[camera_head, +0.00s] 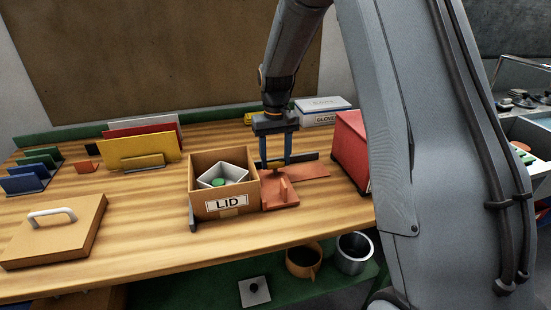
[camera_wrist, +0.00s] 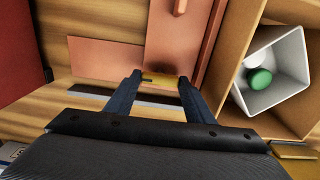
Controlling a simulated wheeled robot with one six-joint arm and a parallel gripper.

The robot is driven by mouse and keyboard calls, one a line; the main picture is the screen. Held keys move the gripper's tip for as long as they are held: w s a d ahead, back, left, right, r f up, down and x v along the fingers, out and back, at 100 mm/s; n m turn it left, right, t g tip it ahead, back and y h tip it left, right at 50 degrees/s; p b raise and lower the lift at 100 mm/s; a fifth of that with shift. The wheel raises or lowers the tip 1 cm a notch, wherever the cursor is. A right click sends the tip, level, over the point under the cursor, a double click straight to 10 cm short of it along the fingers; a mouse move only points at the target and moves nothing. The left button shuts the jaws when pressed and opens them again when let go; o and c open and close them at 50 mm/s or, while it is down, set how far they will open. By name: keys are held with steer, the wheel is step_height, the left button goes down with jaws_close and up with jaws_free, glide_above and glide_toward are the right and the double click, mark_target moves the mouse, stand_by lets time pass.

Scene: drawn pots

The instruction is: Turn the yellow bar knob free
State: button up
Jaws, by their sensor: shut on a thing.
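The yellow bar knob (camera_wrist: 160,79) lies between the fingertips of my gripper (camera_wrist: 159,81) in the wrist view. My gripper is shut on it, with one finger at each end of the bar. A terracotta plate (camera_wrist: 110,60) lies beneath and around the knob. In the head view my gripper (camera_head: 275,163) points down at the plate, just right of the cardboard box marked LID (camera_head: 205,205). The knob is small there and mostly hidden by the fingers. How far the knob is turned cannot be told.
The LID box holds a white square pot with a green round thing (camera_wrist: 260,79). A terracotta piece with an upright fin (camera_head: 283,188) stands in front of my gripper. A red box (camera_head: 350,150) stands to the right. A handled wooden board (camera_head: 55,235) lies at the left; bare tabletop lies between.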

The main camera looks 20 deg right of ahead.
mark_target(276, 162)
steer(key=o, duration=1.1)
steer(key=shift+c, duration=0.2)
steer(key=shift+r+b, duration=1.1)
steer(key=shift+r, duration=2.85)
steer(key=s+f, duration=0.3)
steer(key=s, duration=0.9)
steer(key=s+f+t, duration=0.1)
steer(key=s+f, duration=0.3)
steer(key=s, duration=0.9)
steer(key=shift+f, duration=0.3)
